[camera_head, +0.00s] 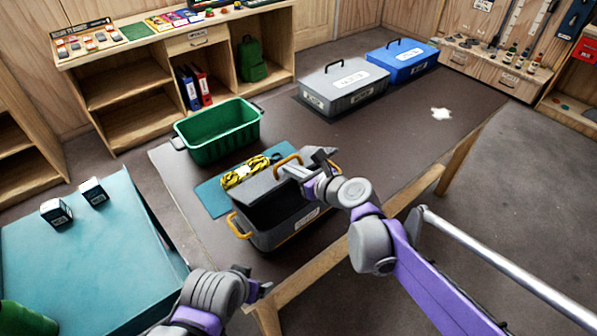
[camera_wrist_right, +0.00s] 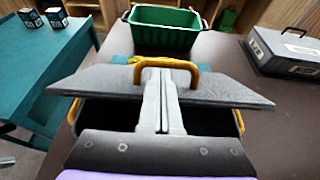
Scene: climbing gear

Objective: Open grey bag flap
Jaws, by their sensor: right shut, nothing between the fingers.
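The grey bag (camera_head: 270,240) with yellow-orange handles stands near the table's front edge. Its flap (camera_head: 262,187) is raised and tilted, with a dark opening below it. In the right wrist view the flap (camera_wrist_right: 110,82) spans the middle, with its yellow handle (camera_wrist_right: 168,64) on top. My right gripper (camera_head: 308,170) is at the flap's upper right part in the head view. In the wrist view its fingers (camera_wrist_right: 162,90) are together, lie against the flap and reach up to the handle, holding nothing. My left gripper (camera_head: 258,288) is low, in front of the bag and apart from it; its jaw gap is unclear.
A green crate (camera_head: 218,140) and a coiled yellow rope (camera_head: 245,170) on a teal mat (camera_head: 212,199) are behind the bag. A grey case (camera_head: 345,88) and a blue case (camera_head: 403,64) stand farther back. The table's right side (camera_head: 400,140) is mostly clear.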

